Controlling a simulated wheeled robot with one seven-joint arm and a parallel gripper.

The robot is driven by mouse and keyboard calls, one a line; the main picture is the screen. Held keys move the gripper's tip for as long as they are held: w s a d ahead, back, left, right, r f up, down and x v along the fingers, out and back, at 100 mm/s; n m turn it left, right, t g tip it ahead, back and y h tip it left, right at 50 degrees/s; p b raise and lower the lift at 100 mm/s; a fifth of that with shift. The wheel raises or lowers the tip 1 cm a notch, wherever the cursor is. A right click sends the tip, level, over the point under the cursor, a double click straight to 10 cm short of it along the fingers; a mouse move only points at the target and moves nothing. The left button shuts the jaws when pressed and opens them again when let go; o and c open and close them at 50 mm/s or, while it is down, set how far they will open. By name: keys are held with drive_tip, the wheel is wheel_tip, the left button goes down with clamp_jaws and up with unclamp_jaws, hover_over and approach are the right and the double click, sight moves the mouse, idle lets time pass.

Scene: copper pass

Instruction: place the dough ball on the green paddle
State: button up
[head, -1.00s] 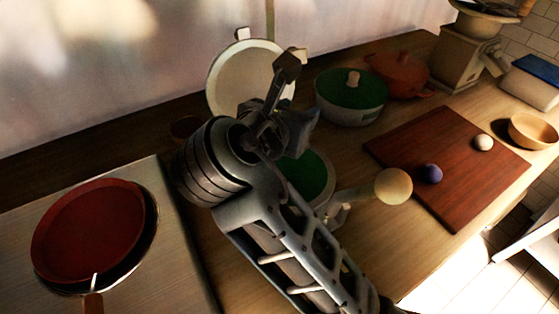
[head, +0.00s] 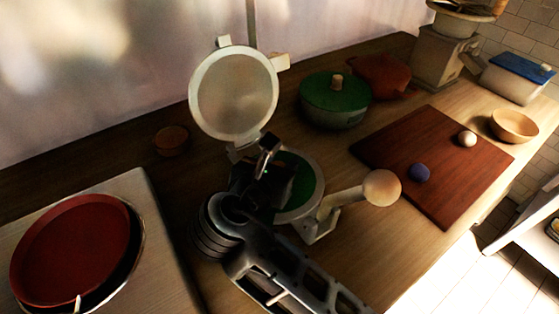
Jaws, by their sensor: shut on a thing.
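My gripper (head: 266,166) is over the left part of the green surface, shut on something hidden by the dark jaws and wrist. I cannot tell its height above the surface. A pale ball (head: 467,138) and a blue ball (head: 420,172) lie on the red-brown board (head: 440,198) to the right.
A lever with a pale round knob (head: 381,188) juts right from the press. A green-lidded pot (head: 335,105) and an orange pot (head: 382,75) stand behind. A wooden bowl (head: 514,125) is at right. A red disc (head: 72,250) lies left.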

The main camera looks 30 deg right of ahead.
drive_tip(key=o, duration=1)
drive_tip(key=shift+f, duration=0.1)
drive_tip(key=shift+o, duration=0.2)
drive_tip(key=shift+a+r, duration=0.2)
drive_tip(key=v, duration=1.1)
drive_tip(key=shift+s+a+r, duration=0.15)
drive_tip(key=shift+s+a, duration=0.05)
